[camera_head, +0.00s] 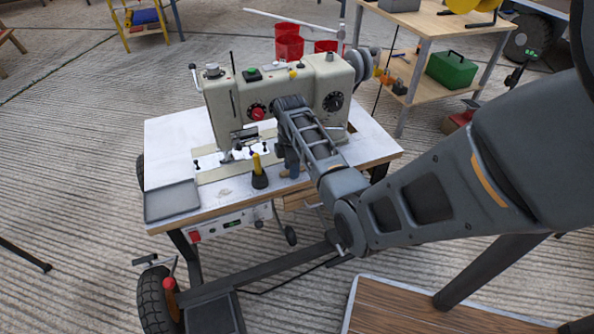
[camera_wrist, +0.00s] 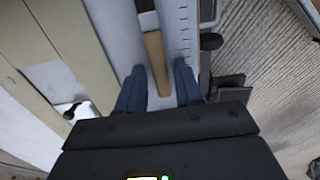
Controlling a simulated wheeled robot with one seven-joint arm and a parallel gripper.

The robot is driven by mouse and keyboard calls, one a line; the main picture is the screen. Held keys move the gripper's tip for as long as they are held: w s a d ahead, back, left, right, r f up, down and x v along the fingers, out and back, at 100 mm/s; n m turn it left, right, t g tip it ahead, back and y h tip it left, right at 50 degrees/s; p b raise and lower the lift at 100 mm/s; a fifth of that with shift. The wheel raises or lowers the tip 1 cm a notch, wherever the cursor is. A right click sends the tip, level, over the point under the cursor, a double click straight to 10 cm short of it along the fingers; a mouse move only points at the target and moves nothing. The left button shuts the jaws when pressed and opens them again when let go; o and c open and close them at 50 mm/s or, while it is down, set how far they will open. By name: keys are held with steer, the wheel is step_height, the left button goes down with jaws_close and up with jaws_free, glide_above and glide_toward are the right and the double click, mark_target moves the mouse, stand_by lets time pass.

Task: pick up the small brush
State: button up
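The small brush (camera_wrist: 155,55) shows in the wrist view as a tan wooden handle with a pale band and a dark end at the top edge. Its near end reaches between the two blue fingers of my gripper (camera_wrist: 159,88). The fingers stand apart, one on each side of the handle, and a gap shows beside it. I cannot tell how far below the fingertips the handle lies. In the head view my gripper (camera_head: 291,163) points down over the right part of the sewing table, and my arm and fingers mostly hide the brush there.
A cream sewing machine (camera_head: 232,105) stands just behind my gripper on the white table (camera_head: 170,135). A black item with a yellow top (camera_head: 259,172) stands left of the gripper. A grey tray (camera_head: 172,200) lies at the left front corner. A wooden bench (camera_head: 425,25) stands behind.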

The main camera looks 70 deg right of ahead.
jaws_close()
stand_by(0.3)
